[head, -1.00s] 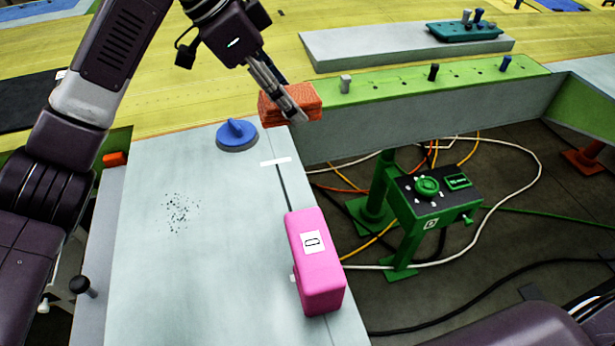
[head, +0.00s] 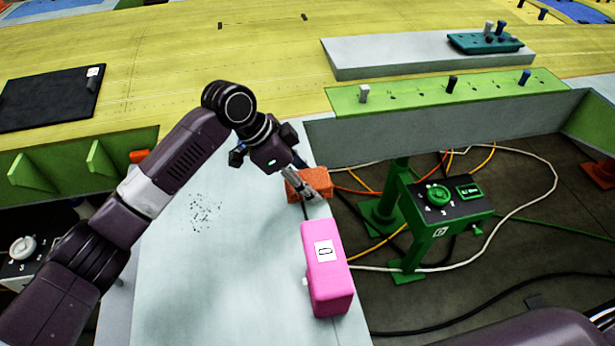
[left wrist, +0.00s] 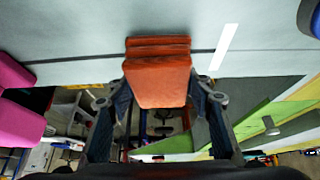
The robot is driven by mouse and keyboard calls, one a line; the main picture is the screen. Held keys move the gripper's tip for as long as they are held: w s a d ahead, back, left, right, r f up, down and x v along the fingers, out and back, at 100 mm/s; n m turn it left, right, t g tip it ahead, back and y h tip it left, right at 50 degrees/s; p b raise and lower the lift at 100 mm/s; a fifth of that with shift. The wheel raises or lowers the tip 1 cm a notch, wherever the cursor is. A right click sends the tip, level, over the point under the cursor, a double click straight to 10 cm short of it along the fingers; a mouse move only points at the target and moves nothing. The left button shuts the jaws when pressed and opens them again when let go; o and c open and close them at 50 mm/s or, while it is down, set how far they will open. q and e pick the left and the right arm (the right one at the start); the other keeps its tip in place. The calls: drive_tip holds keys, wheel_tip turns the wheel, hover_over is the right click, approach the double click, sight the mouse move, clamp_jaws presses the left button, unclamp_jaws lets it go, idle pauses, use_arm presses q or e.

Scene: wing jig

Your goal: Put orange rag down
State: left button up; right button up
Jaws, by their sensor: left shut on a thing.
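The orange rag (head: 316,178) is a folded, layered pad. It is over the right edge of the pale grey panel (head: 200,290), just behind the pink block. My left gripper (head: 312,192) is shut on it. In the left wrist view the rag (left wrist: 158,80) sits between the two fingers (left wrist: 160,100), with the panel's surface beyond it. I cannot tell whether the rag touches the panel. My right gripper is not in view.
The pink block (head: 328,275) stands close in front of the rag. A blue round thing (left wrist: 312,18) shows at the wrist view's corner. Right of the panel are a drop, cables and a green control stand (head: 438,205). The panel's middle is clear.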

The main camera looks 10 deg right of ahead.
use_arm(q)
drive_tip(key=shift+f, duration=0.15)
drive_tip(key=shift+f, duration=0.25)
drive_tip(key=o, duration=1)
drive_tip(key=shift+c, duration=0.2)
drive_tip(key=shift+a+r, duration=0.15)
drive_tip(key=shift+r, duration=0.3)
drive_tip(key=b+v, duration=0.3)
drive_tip(key=v, duration=0.8)
drive_tip(key=shift+a+r, duration=0.1)
drive_tip(key=shift+r, duration=0.2)
